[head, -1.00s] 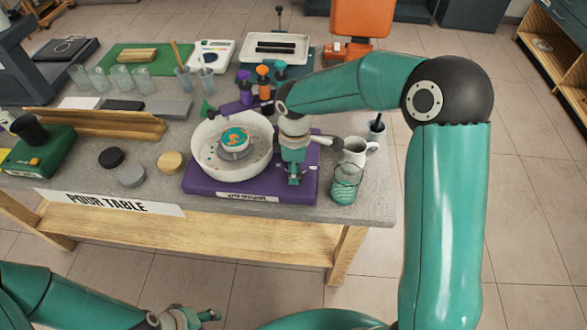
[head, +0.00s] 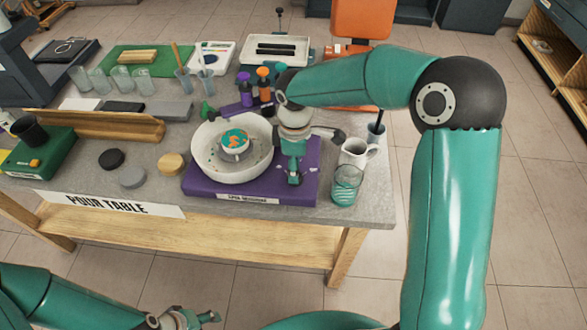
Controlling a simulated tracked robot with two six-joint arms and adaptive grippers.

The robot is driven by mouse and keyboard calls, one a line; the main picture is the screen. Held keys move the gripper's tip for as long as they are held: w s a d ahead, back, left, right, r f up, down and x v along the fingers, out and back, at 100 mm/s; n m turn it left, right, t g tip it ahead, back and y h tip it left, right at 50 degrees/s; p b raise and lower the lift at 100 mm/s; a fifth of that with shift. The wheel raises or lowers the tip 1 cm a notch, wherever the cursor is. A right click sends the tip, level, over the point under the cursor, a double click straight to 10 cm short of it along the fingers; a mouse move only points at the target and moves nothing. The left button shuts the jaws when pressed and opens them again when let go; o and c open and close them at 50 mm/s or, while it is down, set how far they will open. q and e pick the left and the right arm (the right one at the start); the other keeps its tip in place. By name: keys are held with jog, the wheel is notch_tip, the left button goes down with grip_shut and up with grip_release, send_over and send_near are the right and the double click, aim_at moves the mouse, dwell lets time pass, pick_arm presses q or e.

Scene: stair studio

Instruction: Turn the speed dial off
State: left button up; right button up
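The spin machine has a purple base (head: 225,190) near the table's front edge, with a label on its front. A white bowl (head: 208,170) sits on its left part, holding a round disc (head: 235,141) painted teal and orange. My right gripper (head: 294,180) points down over the right part of the base, right beside the bowl. No speed dial shows; that spot is covered by the gripper. Small pale marks show on the base beside it. Whether its fingers are shut cannot be told. My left gripper (head: 208,317) is low in front of the table, away from the machine, its opening unclear.
Purple and orange bottles (head: 264,84) stand behind the bowl. Round pucks (head: 171,163) lie to its left. A wooden channel (head: 100,124) lies further left.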

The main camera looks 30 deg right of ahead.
notch_tip(320, 180, up, 10)
jog(key=shift+f, duration=0.25)
dwell(0.5)
